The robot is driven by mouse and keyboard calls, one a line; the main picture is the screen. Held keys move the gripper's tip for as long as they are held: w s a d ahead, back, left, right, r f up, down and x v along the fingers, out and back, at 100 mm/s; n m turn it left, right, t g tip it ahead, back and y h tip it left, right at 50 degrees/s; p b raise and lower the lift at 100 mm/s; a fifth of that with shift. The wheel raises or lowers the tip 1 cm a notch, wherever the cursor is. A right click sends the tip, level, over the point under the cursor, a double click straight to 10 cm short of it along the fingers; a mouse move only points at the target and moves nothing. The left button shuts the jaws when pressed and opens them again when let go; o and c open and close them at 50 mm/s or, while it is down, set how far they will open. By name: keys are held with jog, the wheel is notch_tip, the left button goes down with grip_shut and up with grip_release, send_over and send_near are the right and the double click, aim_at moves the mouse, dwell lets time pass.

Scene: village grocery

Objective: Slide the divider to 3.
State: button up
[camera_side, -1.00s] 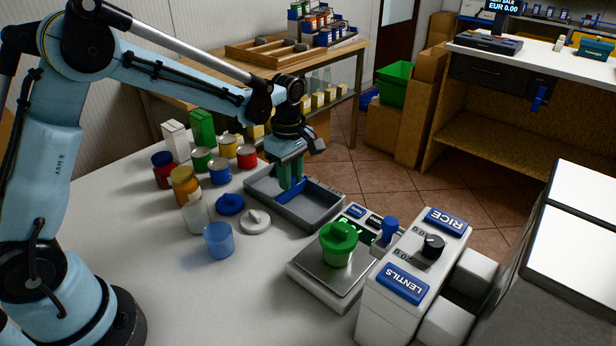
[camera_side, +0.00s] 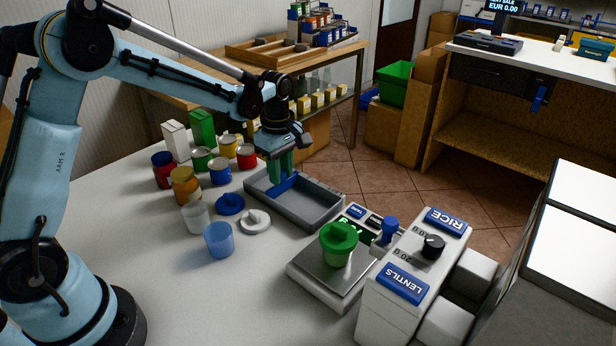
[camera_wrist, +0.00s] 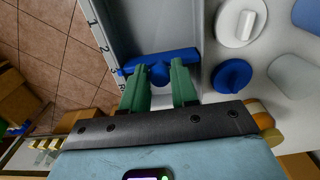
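The blue divider (camera_wrist: 185,60) spans the grey tray (camera_wrist: 150,25) crosswise. In the wrist view its left end lies beside the mark that reads as 3 on the numbered rim; 1 and 2 are farther up the rim. In the side view the divider (camera_side: 286,183) sits toward the tray's left end, and the tray (camera_side: 318,213) is otherwise empty. My gripper (camera_wrist: 160,75) has its green fingers on both sides of the divider's central knob, and they appear closed on it. In the side view my gripper (camera_side: 281,172) reaches down into the tray.
A white lid (camera_wrist: 240,22) and blue lid (camera_wrist: 232,76) lie beside the tray. Cans and jars stand to its left in the side view. A scale (camera_side: 325,275) with a green cup (camera_side: 339,245) and a dispenser (camera_side: 410,270) stand to its right.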

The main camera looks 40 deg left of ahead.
jog(key=o, duration=0.4)
jog(key=shift+r, duration=3.5)
jog(key=shift+s+r, duration=0.1)
jog(key=s+d+m+t, duration=0.1)
jog(key=s+m+t, duration=0.1)
jog(key=s+m, duration=0.3)
jog(key=s+d+r+m+t, duration=0.1)
jog(key=s+m+t, duration=0.1)
jog(key=s+m, duration=0.3)
jog(key=s+d+r+m+t, duration=0.1)
jog(key=s+m+t, duration=0.2)
jog(key=s+m, duration=0.3)
jog(key=shift+d+r+m, duration=0.25)
jog(key=shift+d+m, duration=0.15)
jog(key=shift+m, duration=0.6)
